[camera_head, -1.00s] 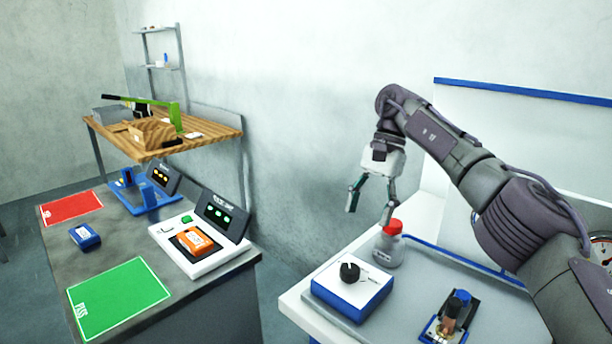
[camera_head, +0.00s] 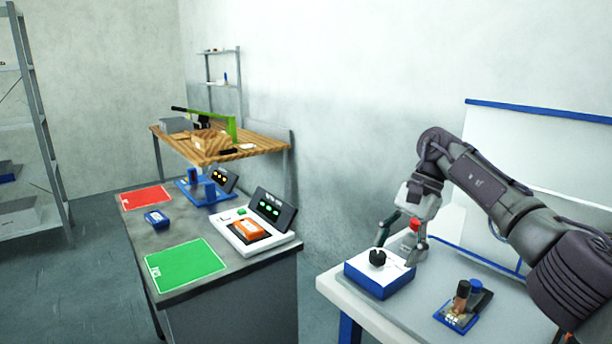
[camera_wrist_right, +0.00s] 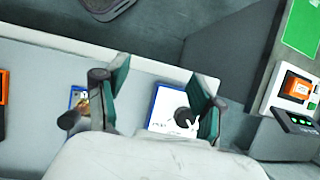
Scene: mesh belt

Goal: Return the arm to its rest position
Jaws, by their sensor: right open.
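My right arm comes in from the right in the head view. Its gripper (camera_head: 400,248) is open, with its fingers pointing down above the white table, beside a blue-and-white box with a black knob (camera_head: 377,258). My left gripper is not in view.
A white table (camera_head: 335,290) carries a blue fixture with a brown-topped part (camera_head: 462,300). At left, a grey bench (camera_head: 200,290) holds a red mat (camera_head: 146,197), green mat (camera_head: 185,264), blue block (camera_head: 157,219) and a tester with an orange device (camera_head: 250,229). A shelf rack (camera_head: 45,120) stands far left.

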